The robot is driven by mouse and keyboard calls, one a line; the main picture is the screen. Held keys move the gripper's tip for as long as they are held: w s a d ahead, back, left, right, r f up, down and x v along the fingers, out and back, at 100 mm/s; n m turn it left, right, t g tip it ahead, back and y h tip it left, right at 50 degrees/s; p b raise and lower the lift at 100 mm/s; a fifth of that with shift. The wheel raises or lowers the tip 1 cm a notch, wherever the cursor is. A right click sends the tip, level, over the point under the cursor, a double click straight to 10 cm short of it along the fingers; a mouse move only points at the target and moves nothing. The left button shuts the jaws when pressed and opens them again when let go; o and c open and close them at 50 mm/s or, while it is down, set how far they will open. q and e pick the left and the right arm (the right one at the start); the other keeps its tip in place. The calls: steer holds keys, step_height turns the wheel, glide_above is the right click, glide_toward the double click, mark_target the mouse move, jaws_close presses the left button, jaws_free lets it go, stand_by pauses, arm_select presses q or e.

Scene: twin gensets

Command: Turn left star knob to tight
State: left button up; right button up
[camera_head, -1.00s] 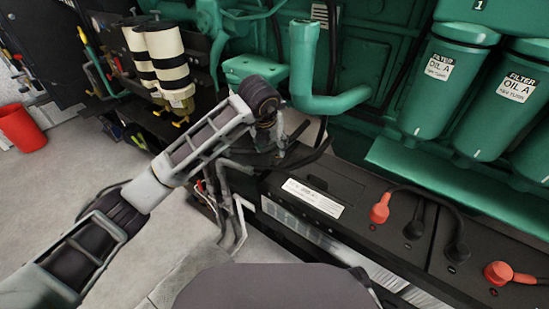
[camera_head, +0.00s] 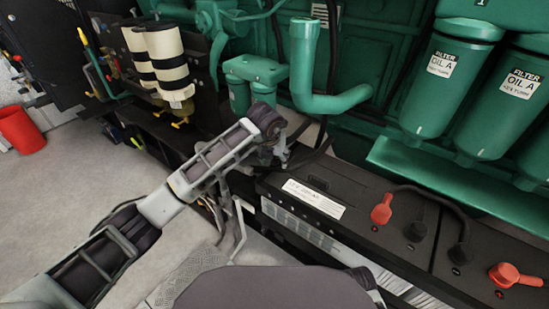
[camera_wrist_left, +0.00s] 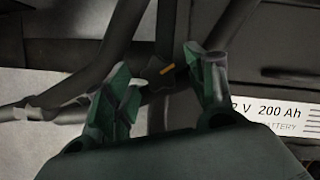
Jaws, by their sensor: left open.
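A dark part with a small orange mark (camera_wrist_left: 167,70) shows between and beyond the fingertips. It may be the left star knob, but its outline is too dark to be sure. I cannot tell whether the fingers touch it. My right gripper is in neither view.
The black battery (camera_head: 345,228) with red terminal caps (camera_head: 382,209) lies right of the gripper. Green oil filters (camera_head: 445,85) hang at right. A green pipe (camera_head: 304,65) and dark hoses are close behind. Floor (camera_head: 50,210) is clear at left, with a red bucket (camera_head: 20,128).

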arm_select(q)
steer(key=c, duration=1)
